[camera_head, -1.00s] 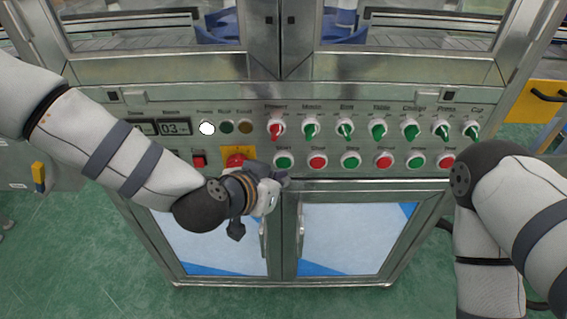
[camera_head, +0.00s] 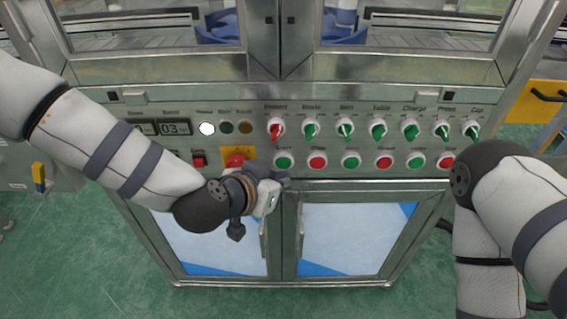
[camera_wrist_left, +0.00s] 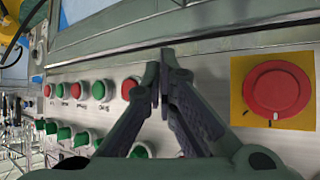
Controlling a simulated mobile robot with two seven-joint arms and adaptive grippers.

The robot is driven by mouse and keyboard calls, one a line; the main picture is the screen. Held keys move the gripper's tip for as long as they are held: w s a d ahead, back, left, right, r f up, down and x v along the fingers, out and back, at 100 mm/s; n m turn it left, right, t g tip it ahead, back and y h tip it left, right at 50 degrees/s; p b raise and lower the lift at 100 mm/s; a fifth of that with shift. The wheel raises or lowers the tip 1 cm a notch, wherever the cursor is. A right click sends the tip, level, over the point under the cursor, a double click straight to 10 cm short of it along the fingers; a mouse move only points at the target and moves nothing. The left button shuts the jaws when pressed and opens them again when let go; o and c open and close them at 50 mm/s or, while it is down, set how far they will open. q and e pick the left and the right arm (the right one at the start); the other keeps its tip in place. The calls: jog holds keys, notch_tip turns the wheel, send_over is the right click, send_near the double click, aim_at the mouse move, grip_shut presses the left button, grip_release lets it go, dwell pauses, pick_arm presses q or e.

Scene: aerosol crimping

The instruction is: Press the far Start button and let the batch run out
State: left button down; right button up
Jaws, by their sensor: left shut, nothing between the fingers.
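The green Start button (camera_head: 284,162) is at the left end of the lower button row on the steel panel in the head view. My left gripper (camera_head: 284,180) is just below it, fingers shut and empty. In the left wrist view the shut fingertips (camera_wrist_left: 160,85) point at the panel between the red mushroom button (camera_wrist_left: 277,90) and a red button (camera_wrist_left: 130,89); the Start button is hidden behind them there. Whether the tips touch the panel cannot be told. My right gripper is not in view; only the right arm shows.
The red mushroom button on its yellow plate (camera_head: 238,153) is close left of the Start button. A red button (camera_head: 317,162) is close right. Selector knobs (camera_head: 311,129) run above, beside a white lit lamp (camera_head: 207,128). Cabinet doors with handles (camera_head: 300,222) are below.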

pick_arm(q)
jog(key=shift+w, duration=0.45)
